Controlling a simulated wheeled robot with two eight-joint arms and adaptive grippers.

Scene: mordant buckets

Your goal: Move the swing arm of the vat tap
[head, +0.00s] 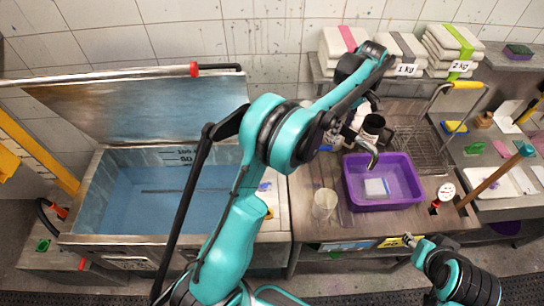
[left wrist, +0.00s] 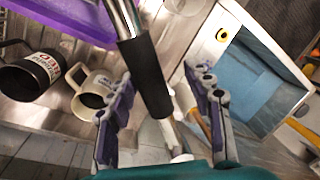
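The tap's swing arm shows in the left wrist view as a chrome tube with a black sleeve (left wrist: 152,75). In the head view a curved chrome spout end (head: 374,160) shows by the purple basin; the rest is mostly hidden by my left arm.
The open steel vat (head: 270,238) with blue liquid is at left. The purple basin (head: 385,205) stands on the counter, with a clear beaker (head: 324,204) beside it. A black mug (left wrist: 30,75) and a cream mug (left wrist: 92,88) stand near the swing arm.

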